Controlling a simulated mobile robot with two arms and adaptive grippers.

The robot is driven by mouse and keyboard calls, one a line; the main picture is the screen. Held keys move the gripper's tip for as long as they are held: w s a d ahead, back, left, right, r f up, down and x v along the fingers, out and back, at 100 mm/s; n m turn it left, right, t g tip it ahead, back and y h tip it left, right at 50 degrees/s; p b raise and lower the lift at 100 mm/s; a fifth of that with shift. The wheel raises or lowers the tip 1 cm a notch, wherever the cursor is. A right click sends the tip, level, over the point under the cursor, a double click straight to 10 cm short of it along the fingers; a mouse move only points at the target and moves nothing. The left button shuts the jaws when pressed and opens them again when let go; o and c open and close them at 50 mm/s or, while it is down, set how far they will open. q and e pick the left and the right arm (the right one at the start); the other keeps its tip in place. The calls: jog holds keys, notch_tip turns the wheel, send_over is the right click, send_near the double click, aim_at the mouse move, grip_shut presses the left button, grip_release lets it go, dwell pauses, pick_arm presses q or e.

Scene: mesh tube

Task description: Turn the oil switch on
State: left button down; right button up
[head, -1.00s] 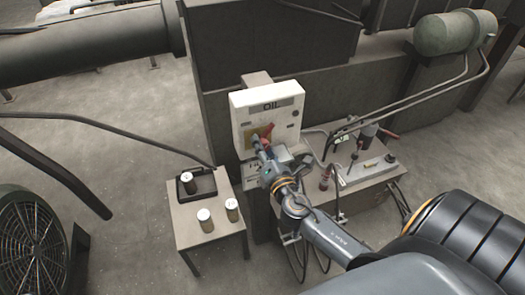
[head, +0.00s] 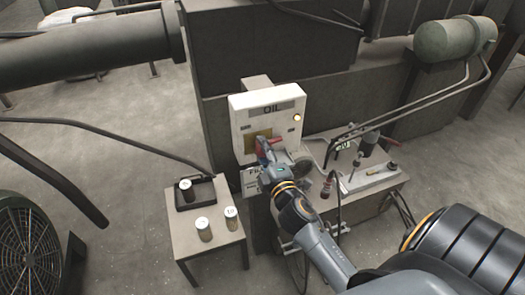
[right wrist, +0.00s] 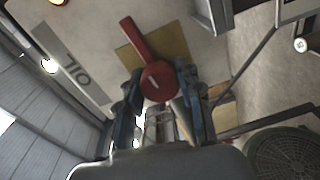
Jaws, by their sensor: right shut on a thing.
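The oil switch is a red rotary handle (head: 262,147) on a yellow plate, on the front of a white box (head: 243,115) labelled OIL. In the right wrist view the red switch (right wrist: 139,45) has a round hub and a long arm lying across the yellow plate (right wrist: 172,43). My right gripper (head: 268,155) is at the switch, its blue-sided fingers on both sides of the hub and shut on it. In the head view the gripper hides part of the switch. A lamp (head: 297,118) on the box glows yellow. My left gripper is not in view.
A small table (head: 180,230) with several canisters and a black tray (head: 197,203) stands left of the box. A workbench (head: 385,182) with tools and hoses is on the right. A fan (head: 28,245) stands at the lower left; open floor lies between.

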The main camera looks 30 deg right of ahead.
jog(key=shift+m, duration=0.6)
jog(key=o, duration=1.2)
jog(key=v, duration=1.2)
jog(key=shift+d, duration=0.1)
jog(key=shift+f, duration=0.1)
